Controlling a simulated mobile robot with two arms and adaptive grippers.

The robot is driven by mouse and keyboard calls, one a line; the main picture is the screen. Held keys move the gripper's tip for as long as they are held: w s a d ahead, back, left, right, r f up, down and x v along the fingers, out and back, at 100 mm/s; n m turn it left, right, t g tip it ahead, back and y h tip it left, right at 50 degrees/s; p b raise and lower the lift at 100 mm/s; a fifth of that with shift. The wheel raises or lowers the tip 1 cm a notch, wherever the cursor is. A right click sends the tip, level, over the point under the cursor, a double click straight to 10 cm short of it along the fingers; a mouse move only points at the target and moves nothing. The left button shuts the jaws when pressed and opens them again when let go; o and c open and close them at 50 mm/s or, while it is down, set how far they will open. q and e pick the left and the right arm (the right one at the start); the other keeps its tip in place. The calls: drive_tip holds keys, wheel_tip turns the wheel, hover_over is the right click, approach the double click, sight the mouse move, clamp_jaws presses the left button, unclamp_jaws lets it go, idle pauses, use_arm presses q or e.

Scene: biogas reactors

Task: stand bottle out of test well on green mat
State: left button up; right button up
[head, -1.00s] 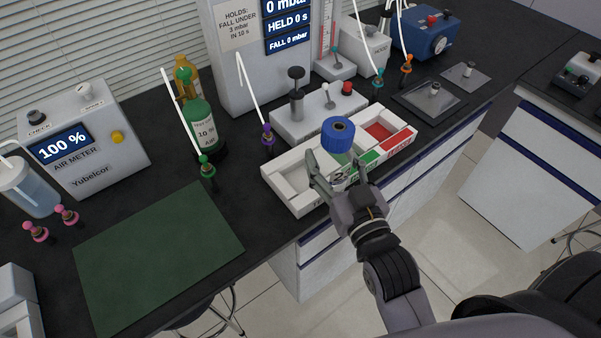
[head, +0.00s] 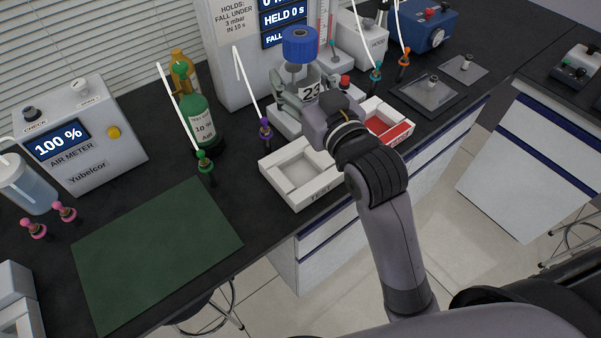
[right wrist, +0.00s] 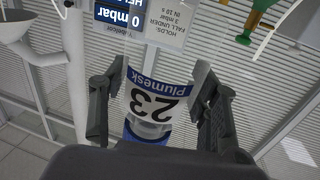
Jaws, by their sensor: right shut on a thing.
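The bottle (head: 300,45) has a blue cap and a label reading 23. In the head view it is upright, raised above the white tray. My right gripper (head: 298,97) is shut on the bottle, its fingers on either side of the body. The right wrist view shows the bottle's label (right wrist: 155,100) upside down between the two fingers. The test well (head: 298,172) is the near left compartment of the white tray, and it looks empty. The green mat (head: 155,250) lies flat and bare at the front left of the bench. My left gripper is not in view.
A tall display unit (head: 235,70) rises behind the bottle.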

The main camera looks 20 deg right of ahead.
drive_tip(key=shift+f+b, duration=0.55)
drive_tip(key=shift+f, duration=9.25)
drive_tip(key=shift+f, duration=0.1)
drive_tip(key=shift+f, duration=0.1)
drive_tip(key=o, duration=1.3)
